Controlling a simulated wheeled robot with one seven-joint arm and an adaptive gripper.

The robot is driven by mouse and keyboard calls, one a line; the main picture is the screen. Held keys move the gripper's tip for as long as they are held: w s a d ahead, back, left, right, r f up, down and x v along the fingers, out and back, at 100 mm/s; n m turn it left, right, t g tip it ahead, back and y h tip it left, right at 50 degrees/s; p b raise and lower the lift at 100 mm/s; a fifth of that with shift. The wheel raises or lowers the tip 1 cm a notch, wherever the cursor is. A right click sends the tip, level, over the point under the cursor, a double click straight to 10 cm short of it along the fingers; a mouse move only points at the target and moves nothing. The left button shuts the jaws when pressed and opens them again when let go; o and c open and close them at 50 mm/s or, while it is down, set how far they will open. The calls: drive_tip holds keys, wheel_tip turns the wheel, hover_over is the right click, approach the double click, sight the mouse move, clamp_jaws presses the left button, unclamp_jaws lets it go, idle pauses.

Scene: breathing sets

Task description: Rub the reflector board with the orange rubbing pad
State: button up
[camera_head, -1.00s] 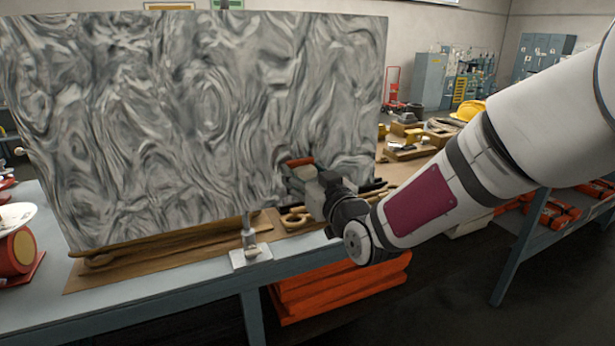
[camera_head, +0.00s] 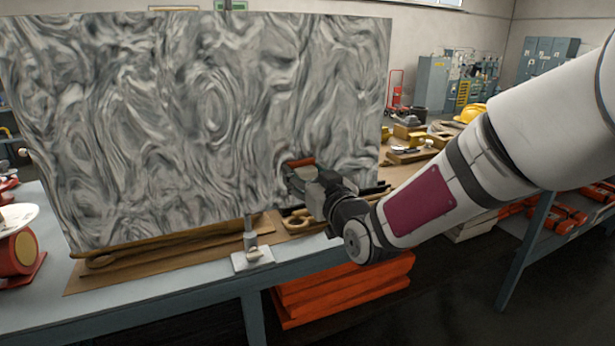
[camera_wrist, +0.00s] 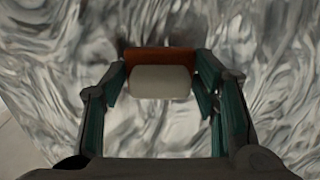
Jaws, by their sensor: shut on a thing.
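The reflector board (camera_head: 150,120) is a large grey-and-white swirled panel standing upright on the bench. Its surface also fills the wrist view behind the fingers (camera_wrist: 50,60). The orange rubbing pad (camera_head: 301,162) shows as a small orange strip at the board's lower right. In the wrist view the pad (camera_wrist: 160,54) has an orange face and a pale block between my fingers. My gripper (camera_head: 297,181) is shut on the pad and holds it at the board's face. I cannot tell for sure whether the pad touches the board.
The bench (camera_head: 180,300) carries wooden strips under the board and a metal clamp (camera_head: 251,250) at its front edge. Orange slabs (camera_head: 340,290) lie below the bench. A yellow hard hat (camera_head: 470,113) and several tools lie behind on the right. A red round object (camera_head: 18,252) is at left.

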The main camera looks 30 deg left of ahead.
drive_tip(key=shift+w+a, duration=0.3)
drive_tip(key=shift+a, duration=0.05)
idle(0.3)
